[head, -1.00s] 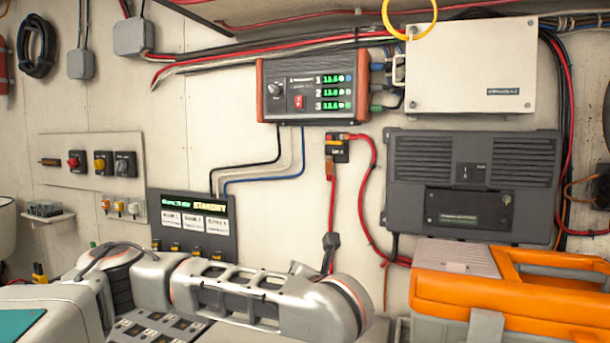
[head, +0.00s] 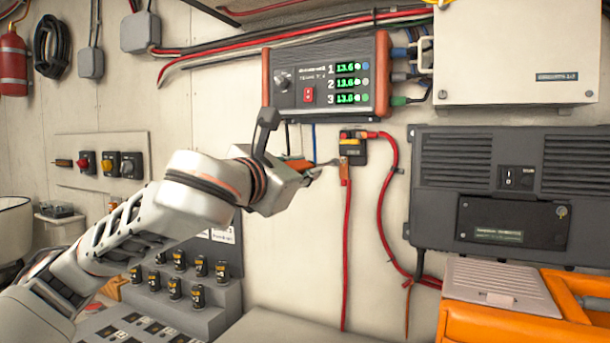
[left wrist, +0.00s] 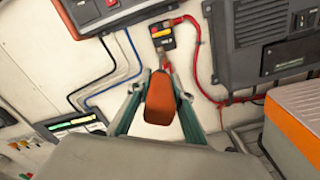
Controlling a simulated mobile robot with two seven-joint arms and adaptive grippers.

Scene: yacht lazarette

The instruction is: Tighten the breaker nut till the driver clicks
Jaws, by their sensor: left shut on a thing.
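The breaker (head: 353,151) is a small black block with yellow and red on top, on the wall below the charger; it also shows in the left wrist view (left wrist: 163,38). A red cable leaves each side. The nut is too small to make out. My left gripper (head: 307,170) is shut on the orange-handled driver (head: 297,163). In the left wrist view the handle (left wrist: 160,98) sits between both fingers. The driver points right, its end close to the breaker's lower left; I cannot tell whether it touches. My right gripper is out of view.
The charger (head: 325,80) with green 13.6 readouts hangs just above my gripper. A grey vented unit (head: 460,165) is right of the breaker, an orange toolbox (head: 575,295) below it. Stepped racks of small black items (head: 215,292) stand below my arm.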

